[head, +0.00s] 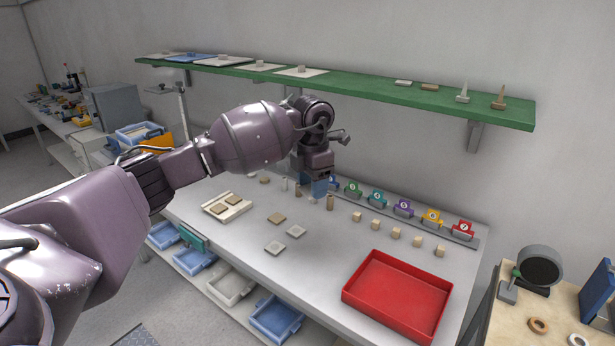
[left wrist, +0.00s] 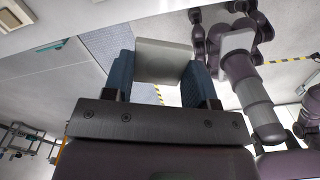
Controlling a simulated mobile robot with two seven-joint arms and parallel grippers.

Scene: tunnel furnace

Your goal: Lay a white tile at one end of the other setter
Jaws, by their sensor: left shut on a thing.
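My left gripper (head: 318,188) is over the back middle of the table, its blue fingers pointing down. In the left wrist view the left gripper (left wrist: 160,82) is shut on a pale, flat-faced white tile (left wrist: 163,60). I cannot make out a second setter; my arm covers part of the table's back left. My right gripper does not show clearly in either view.
A red tray (head: 398,297) stands at the table's front right. Several small tan blocks (head: 395,233) and numbered coloured holders (head: 403,208) line the back right. A green shelf (head: 350,84) runs along the wall above.

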